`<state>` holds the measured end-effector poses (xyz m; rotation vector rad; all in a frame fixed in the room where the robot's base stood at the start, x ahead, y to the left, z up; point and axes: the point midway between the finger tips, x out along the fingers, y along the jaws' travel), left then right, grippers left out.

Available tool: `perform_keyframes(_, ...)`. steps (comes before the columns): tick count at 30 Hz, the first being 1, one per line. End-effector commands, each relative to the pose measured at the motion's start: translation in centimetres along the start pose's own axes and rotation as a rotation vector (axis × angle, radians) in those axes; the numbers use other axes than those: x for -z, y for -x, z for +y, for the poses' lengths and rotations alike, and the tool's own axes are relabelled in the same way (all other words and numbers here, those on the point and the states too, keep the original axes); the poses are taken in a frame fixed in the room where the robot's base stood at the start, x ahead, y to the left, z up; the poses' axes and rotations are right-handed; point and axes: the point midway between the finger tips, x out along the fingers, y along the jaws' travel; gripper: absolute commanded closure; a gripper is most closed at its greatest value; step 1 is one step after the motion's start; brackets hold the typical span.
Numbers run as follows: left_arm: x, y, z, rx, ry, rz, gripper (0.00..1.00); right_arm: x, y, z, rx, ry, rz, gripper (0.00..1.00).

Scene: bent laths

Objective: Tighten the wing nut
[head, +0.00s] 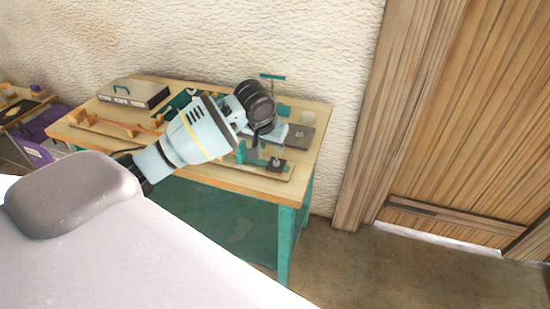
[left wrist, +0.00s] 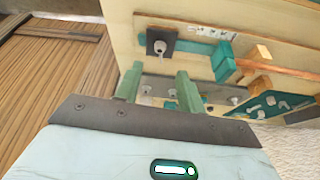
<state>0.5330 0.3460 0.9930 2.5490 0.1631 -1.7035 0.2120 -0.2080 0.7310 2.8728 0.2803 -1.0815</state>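A small silvery nut, which looks like the wing nut (left wrist: 160,47), sits on a dark square plate (left wrist: 150,38) fixed on a pale board in the left wrist view. In the head view a dark plate with a small nut (head: 276,163) shows near the bench's front right edge. My left gripper (left wrist: 158,74) is open, with its two green fingers apart and nothing clearly held between them. The fingers point toward the board, with the nut beyond their tips. In the head view my left wrist hides the fingers. My right gripper is not in view.
The wooden workbench (head: 225,178) has teal legs. A teal block (left wrist: 222,62) and a wooden strip stand beside the nut. A grey case (head: 133,94) lies at the back left. Another dark plate with a nut (head: 300,135) lies farther right. A wooden door (head: 480,120) is at the right.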

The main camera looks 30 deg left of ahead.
Motion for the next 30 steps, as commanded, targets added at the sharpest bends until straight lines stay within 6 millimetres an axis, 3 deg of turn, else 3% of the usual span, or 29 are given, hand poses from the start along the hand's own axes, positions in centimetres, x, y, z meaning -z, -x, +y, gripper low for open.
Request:
perform_keyframes(16,-0.1,-6.8,0.1,0.000,-0.001,-0.002,0.61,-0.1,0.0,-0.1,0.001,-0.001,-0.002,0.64)
perform_keyframes(28,-0.1,-7.6,0.1,0.000,-0.003,0.001,0.61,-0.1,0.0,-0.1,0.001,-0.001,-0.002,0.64)
perform_keyframes(30,-0.1,-7.6,0.1,0.000,-0.003,0.001,0.69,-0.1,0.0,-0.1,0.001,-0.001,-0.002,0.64)
